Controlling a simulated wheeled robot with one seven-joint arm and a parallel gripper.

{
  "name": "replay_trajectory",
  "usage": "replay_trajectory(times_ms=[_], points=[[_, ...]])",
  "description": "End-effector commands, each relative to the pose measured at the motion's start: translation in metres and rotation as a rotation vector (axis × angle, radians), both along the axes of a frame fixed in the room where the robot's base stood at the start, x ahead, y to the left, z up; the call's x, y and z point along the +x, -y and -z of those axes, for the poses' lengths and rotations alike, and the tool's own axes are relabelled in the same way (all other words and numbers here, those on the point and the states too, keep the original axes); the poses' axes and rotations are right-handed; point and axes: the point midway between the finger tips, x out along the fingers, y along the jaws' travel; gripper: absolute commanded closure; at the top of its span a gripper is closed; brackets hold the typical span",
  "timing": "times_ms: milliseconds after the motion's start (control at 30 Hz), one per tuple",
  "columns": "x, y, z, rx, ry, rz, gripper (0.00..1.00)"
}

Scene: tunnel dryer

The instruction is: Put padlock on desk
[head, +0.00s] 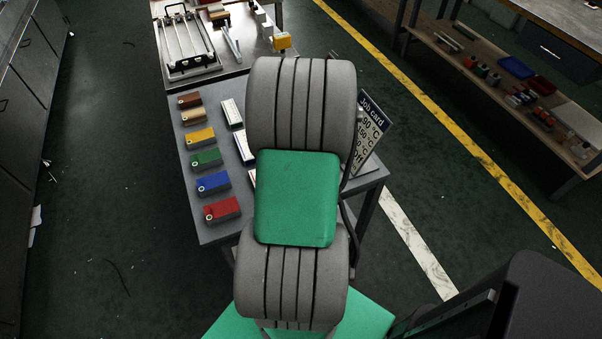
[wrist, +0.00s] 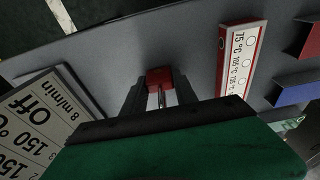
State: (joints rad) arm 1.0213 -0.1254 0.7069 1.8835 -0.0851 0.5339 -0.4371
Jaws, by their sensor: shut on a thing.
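A small red padlock (wrist: 158,77) shows in the wrist view, with a pale metal rod or shackle running back from it. My gripper (wrist: 160,92) is shut on it, one dark finger on each side. The padlock is over the grey desk (wrist: 190,40); I cannot tell whether it touches the surface. In the head view the desk (head: 241,185) is partly covered by my arm, which hides the gripper and padlock.
A job card (head: 368,132) stands at the desk's right side. Several coloured blocks (head: 205,158) line the left side, beside white label strips (head: 232,113). A red-edged strip (wrist: 240,58) is right of my gripper in the wrist view. A machine with rails (head: 187,45) stands behind.

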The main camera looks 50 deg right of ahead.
Motion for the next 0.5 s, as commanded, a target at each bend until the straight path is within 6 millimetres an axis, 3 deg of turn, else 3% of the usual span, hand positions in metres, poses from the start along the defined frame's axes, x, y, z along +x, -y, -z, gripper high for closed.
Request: replay_trajectory(times_ms=[133, 167, 400, 500], points=[[0.0, -0.0004, 0.0038, 0.001, -0.001, 0.0, 0.95], [0.0, -0.0004, 0.0038, 0.001, -0.001, 0.0, 0.65], [-0.0001, -0.0005, 0.0026, 0.001, 0.0, 0.0, 0.45], [0.0, -0.0006, 0.0025, 0.001, 0.0, 0.0, 0.44]])
